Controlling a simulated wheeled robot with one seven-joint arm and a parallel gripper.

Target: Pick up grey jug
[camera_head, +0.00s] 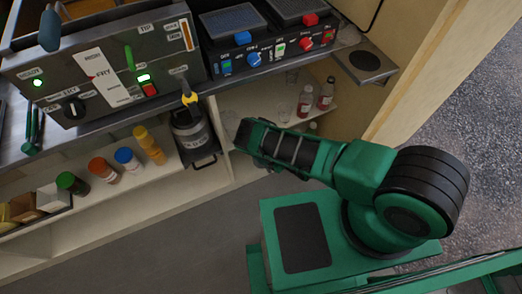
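A dark grey cylindrical container (191,135) with a pale label stands on the lower shelf, under the yellow-ringed tap of the fryer. It is the only grey vessel I can make out, and I cannot tell for sure that it is the grey jug. My gripper (244,138) is at the far end of my green arm, in front of the shelf opening to the right of the container. It looks apart from the container. Its fingers are small and seen from behind, so their opening is unclear.
The fryer (100,75) and a two-plate cooker (265,50) stand on the counter above. Bottles with orange (103,170), blue (128,160) and green caps line the left shelf. Red bottles (326,93) and clear glassware stand on the right shelf. The floor (170,240) in front is clear.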

